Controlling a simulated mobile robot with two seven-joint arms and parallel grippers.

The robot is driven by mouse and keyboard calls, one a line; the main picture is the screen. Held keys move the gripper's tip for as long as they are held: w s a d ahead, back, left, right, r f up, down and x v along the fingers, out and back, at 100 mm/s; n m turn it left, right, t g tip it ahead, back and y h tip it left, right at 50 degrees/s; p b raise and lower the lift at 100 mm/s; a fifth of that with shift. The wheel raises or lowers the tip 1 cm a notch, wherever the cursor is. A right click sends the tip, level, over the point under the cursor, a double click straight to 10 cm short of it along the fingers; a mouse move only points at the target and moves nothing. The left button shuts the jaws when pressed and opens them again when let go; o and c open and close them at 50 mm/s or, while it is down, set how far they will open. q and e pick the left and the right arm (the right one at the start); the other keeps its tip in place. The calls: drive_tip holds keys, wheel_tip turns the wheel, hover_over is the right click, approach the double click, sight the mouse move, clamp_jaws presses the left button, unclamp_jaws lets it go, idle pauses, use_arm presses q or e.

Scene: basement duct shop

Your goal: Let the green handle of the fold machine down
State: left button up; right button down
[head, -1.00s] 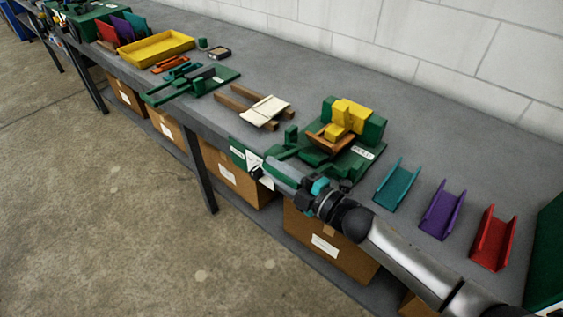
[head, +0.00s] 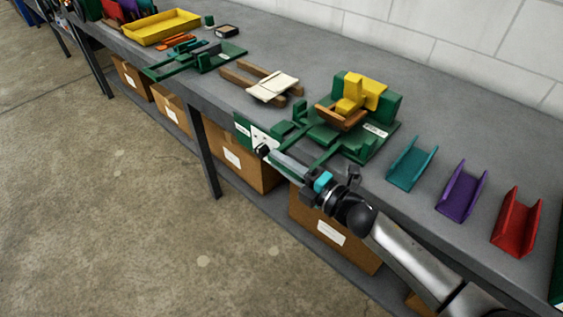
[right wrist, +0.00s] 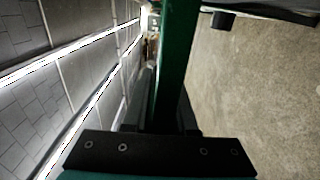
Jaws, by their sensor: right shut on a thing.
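The fold machine is a green machine (head: 387,106) on the bench, with yellow blocks (head: 360,92) and a brown piece (head: 340,118) on it. Its green handle (head: 322,158) reaches out over the bench's front edge toward my right gripper. My right gripper (head: 280,157) is at the handle's outer end, in front of the bench edge. In the right wrist view the green handle bar (right wrist: 178,65) runs between the fingers, and the gripper is shut on it. The grasped part is mostly hidden in the head view. My left gripper is not in view.
Teal (head: 410,165), purple (head: 460,192) and red (head: 517,222) channels stand right of the machine. A wooden stand with a pale sheet (head: 273,86) and another green machine (head: 205,57) are to its left. Cardboard boxes (head: 238,160) sit below the bench. The front floor is clear.

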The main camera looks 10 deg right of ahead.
drive_tip(key=shift+f, duration=0.25)
drive_tip(key=c, duration=0.7)
unclamp_jaws()
drive_tip(key=shift+r, duration=0.1)
drive_tip(key=v, duration=1.5)
drive_tip(key=shift+s+d, duration=0.1)
